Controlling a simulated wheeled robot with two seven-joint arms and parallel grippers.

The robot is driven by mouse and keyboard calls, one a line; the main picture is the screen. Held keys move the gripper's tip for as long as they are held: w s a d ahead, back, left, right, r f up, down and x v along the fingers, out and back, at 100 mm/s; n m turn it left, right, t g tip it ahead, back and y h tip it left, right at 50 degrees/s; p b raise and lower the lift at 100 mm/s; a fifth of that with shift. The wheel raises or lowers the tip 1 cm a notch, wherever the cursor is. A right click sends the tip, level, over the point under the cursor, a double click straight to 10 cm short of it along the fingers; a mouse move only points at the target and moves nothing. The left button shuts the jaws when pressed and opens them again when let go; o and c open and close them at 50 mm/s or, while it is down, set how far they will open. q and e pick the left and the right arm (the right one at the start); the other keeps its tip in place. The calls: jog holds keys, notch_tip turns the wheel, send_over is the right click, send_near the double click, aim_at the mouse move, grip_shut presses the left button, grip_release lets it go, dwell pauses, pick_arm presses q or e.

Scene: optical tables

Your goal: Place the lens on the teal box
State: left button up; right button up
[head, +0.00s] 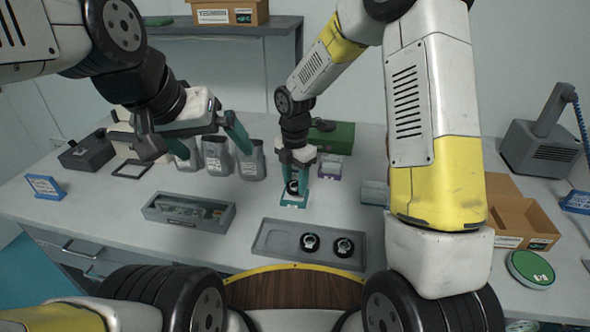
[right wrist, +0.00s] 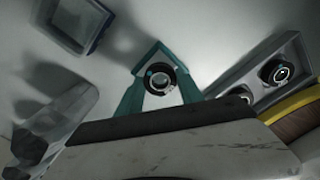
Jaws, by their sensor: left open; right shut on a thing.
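The teal box (head: 293,204) sits mid-table in the head view, with a pale label on its front. My right gripper (head: 293,186) points down over it and is shut on a dark ring-shaped lens (head: 292,187). In the right wrist view the lens (right wrist: 160,77) shows between the teal fingers, with the teal box's edge (right wrist: 149,54) behind it. Whether the lens touches the box is hard to tell. My left gripper (head: 196,146) is open and empty, high at the left in front of grey pouches.
A grey tray (head: 262,240) in front holds two more lenses (head: 310,242) and (head: 344,246), with an empty round recess at left. A grey bin (head: 160,208) lies left. A purple-edged box (head: 330,168) and green box (head: 338,136) stand behind. An open carton (head: 515,215) is right.

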aim_at(295, 185)
jog(key=shift+f, duration=0.6)
jog(key=shift+f, duration=0.1)
jog(key=o, duration=1.4)
notch_tip(295, 185, up, 12)
jog(key=s+d+r+m+t, duration=0.3)
jog(key=s+d+r+m, duration=0.5)
jog(key=r+m, duration=0.25)
jog(key=shift+s+d+r+m+t+y, duration=0.45)
jog(key=shift+s+d+m, duration=0.55)
jog(key=shift+s+m, duration=1.35)
jog(key=shift+s+d+r+m+t+y, duration=0.3)
jog(key=shift+s+d+r+m+t, duration=0.55)
jog(key=shift+s+m, duration=1.5)
jog(key=shift+s+d+r+m+t+y, duration=0.35)
jog(key=shift+s+d+m, duration=1)
jog(key=shift+m, duration=1.9)
